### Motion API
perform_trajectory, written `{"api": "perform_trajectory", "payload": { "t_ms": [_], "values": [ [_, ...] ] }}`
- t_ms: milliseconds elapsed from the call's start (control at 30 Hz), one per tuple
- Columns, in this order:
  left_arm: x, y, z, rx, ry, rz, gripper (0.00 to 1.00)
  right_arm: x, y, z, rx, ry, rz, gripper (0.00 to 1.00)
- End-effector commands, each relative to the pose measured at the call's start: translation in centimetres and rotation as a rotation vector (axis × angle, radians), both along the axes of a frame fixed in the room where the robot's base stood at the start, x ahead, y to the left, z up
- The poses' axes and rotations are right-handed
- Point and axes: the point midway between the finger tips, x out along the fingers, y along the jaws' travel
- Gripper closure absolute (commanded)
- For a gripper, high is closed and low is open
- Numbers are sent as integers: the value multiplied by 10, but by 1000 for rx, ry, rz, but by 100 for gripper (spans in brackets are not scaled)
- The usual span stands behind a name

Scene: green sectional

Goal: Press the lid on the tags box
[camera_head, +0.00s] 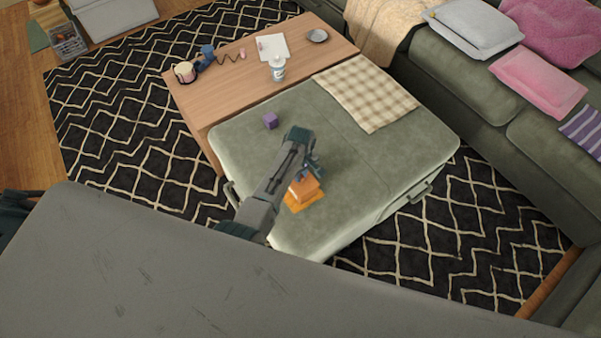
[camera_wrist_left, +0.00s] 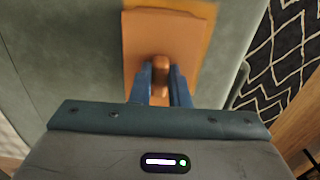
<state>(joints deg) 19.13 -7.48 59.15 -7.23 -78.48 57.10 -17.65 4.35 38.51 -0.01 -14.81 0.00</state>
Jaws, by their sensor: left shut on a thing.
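The orange-brown lid (camera_head: 306,188) is over the green ottoman, near its front edge. In the left wrist view the lid (camera_wrist_left: 140,60) is a flat panel with a rounded knob (camera_wrist_left: 161,70). My left gripper (camera_head: 313,172) is shut on this knob, with one blue finger on each side. A brighter orange piece (camera_head: 297,204) shows below the lid in the head view, and a strip of it shows past the lid's far edge in the wrist view. The lid hides most of it, so I cannot tell whether they touch. My right gripper is not in view.
The green ottoman (camera_head: 240,150) also bears a small purple cube (camera_head: 270,121) and a checked cloth (camera_head: 366,92). Behind it, a wooden table (camera_head: 230,95) holds a white bottle (camera_head: 278,70), a paper, a dish and other items. A green sofa (camera_head: 455,85) stands at right.

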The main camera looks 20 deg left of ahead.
Motion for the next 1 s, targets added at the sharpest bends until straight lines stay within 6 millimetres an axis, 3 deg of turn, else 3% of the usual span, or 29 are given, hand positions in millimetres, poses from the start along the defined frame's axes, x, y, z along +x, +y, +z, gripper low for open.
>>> {"api": "perform_trajectory", "payload": {
  "t_ms": [467, 1000],
  "values": [
    [0, 0, 0, 0, 0, 0, 100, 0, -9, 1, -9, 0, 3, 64],
    [0, 0, -3, 0, 0, 0, 100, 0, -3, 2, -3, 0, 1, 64]
  ]
}}
